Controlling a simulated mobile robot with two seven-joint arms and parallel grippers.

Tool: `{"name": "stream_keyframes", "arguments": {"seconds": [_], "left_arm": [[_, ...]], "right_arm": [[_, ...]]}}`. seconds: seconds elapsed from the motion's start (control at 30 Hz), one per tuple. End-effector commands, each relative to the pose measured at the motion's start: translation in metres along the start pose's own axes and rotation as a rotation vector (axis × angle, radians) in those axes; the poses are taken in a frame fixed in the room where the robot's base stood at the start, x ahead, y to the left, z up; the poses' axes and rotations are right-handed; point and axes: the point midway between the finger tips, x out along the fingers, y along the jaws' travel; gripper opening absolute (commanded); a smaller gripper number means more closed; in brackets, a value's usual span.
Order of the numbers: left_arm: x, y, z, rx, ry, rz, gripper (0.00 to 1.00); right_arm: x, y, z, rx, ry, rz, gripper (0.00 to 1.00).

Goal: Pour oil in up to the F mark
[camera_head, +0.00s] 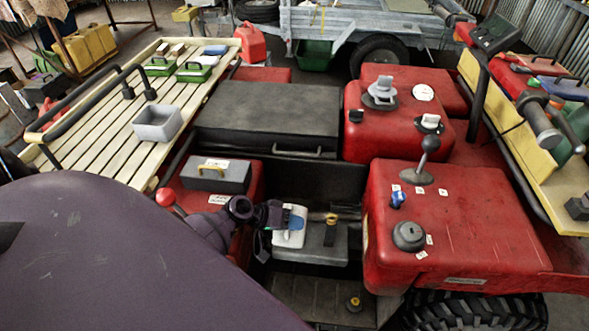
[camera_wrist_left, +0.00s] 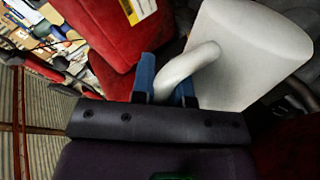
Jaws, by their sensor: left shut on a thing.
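A white oil jug (camera_head: 290,236) with a blue patch is in the middle of the head view, over the dark bay between the red body panels. My left gripper (camera_head: 275,216) is shut on it. In the left wrist view the blue fingers of my left gripper (camera_wrist_left: 166,88) close around the handle of the white jug (camera_wrist_left: 250,55). The jug's spout and any oil flow cannot be made out. A grey engine block (camera_head: 313,247) lies beside and below the jug. A black-and-yellow cap or dipstick handle (camera_head: 330,226) stands on it. No F mark is readable.
Red panels flank the bay; the right one (camera_head: 465,225) carries a lever (camera_head: 424,160) and knobs. A grey toolbox (camera_head: 218,174) sits at left of the bay. A slatted rack (camera_head: 120,130) holds a grey tray (camera_head: 158,123). Another yellow-and-black piece (camera_head: 354,303) is low down.

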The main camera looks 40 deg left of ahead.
Motion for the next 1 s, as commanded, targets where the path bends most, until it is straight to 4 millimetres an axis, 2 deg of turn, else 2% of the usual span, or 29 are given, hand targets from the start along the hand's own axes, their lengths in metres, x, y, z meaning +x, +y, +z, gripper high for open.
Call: {"name": "stream_keyframes", "arguments": {"seconds": [0.67,1.0], "left_arm": [[0.003,-0.004,-0.002,-0.035,-0.023,0.001,0.00],[0.005,-0.007,-0.003,-0.054,-0.036,0.001,0.00]], "right_arm": [[0.005,-0.001,-0.011,-0.002,0.022,-0.003,0.75],[0.003,-0.001,-0.008,-0.002,0.017,-0.002,0.75]]}}
